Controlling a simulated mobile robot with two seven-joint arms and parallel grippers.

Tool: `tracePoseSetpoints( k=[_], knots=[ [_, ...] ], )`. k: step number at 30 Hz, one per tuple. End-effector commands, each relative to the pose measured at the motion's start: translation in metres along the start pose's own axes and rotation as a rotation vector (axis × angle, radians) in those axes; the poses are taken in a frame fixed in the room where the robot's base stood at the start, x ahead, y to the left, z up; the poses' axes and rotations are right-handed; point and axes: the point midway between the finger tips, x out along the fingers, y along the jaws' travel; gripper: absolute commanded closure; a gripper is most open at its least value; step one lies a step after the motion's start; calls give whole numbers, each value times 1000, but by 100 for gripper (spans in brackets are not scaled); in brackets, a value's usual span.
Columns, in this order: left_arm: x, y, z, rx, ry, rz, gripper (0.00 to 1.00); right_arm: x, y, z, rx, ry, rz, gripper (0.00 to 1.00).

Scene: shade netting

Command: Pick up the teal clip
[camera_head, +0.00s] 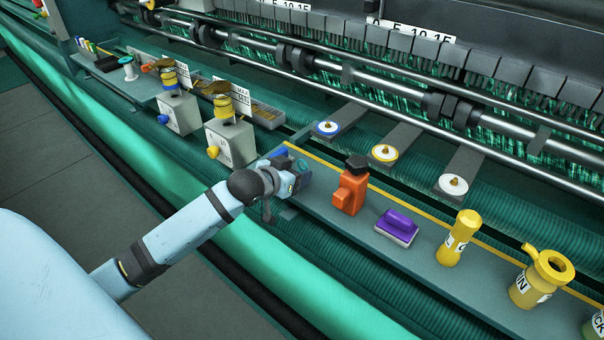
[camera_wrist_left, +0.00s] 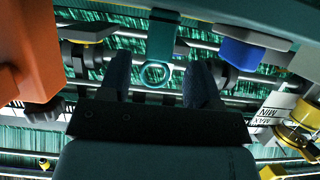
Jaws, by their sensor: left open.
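The teal clip (camera_wrist_left: 162,42) shows in the left wrist view as a flat teal bar ending in a ring. The ring lies between the two fingers of my left gripper (camera_wrist_left: 160,88), with a gap on both sides. The gripper is open and does not hold the clip. In the head view my left gripper (camera_head: 294,178) is over the shelf, between the grey boxes and the orange bottle. My right gripper is not in view.
A purple-topped block (camera_head: 397,226) and yellow containers (camera_head: 458,238) stand farther right. A grey box (camera_head: 230,143) is left. Machine rollers run behind.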

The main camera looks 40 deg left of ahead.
Motion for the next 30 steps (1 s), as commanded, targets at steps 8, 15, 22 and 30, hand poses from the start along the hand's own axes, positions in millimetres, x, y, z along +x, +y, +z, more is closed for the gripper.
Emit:
tracePoseSetpoints(
  k=[8,15,22,30],
  knots=[
    [37,2,5,0,0,-1,43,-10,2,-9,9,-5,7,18],
    [51,2,7,2,0,1,43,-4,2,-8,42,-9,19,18],
    [51,2,7,1,0,1,63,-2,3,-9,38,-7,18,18],
    [50,2,7,1,1,1,95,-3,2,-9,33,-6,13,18]
  ],
)
